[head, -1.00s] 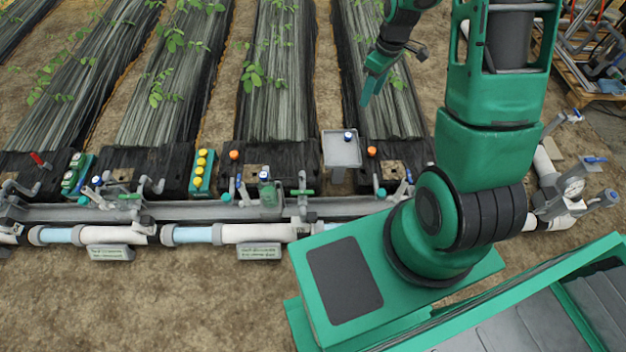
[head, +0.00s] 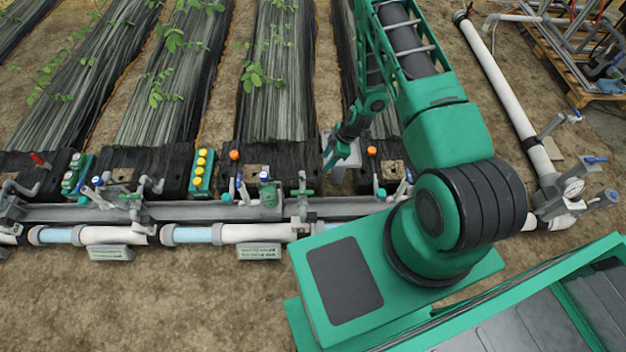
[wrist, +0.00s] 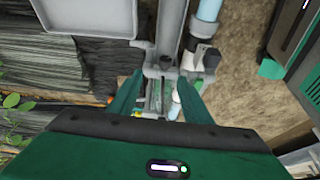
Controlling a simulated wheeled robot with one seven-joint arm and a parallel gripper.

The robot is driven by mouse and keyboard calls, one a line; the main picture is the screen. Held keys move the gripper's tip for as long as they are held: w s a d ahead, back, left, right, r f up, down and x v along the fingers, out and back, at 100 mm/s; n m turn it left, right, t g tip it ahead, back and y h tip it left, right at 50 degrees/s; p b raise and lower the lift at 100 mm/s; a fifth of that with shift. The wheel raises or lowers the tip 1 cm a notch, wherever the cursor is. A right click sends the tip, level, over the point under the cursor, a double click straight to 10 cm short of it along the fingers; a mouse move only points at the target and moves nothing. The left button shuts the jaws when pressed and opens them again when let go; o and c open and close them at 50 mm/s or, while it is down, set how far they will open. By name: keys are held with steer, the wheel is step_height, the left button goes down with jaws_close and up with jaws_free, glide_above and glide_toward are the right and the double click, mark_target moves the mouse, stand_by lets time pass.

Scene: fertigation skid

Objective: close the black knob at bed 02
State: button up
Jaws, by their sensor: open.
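My gripper (head: 329,160) is open and empty in the head view, beside the grey tray at the front of the beds. In the wrist view its two green fingers (wrist: 158,103) stand apart on either side of a grey pipe fitting (wrist: 160,72) with a green part below. I cannot tell how far above it they are. In the head view a valve with a green handle (head: 303,192) stands on the channel below my gripper. I cannot make out a black knob for certain, and the bed labels are too small to read.
A grey tray (wrist: 95,18) is at the upper left of the wrist view. A grey channel (head: 200,213) and white pipe (head: 255,232) run along the bed fronts. Yellow knobs (head: 202,170) and an orange knob (head: 234,155) stand near.

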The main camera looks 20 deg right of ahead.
mark_target(312, 182)
steer(key=x, duration=1.3)
steer(key=shift+s+a, duration=0.25)
steer(key=shift+s, duration=0.15)
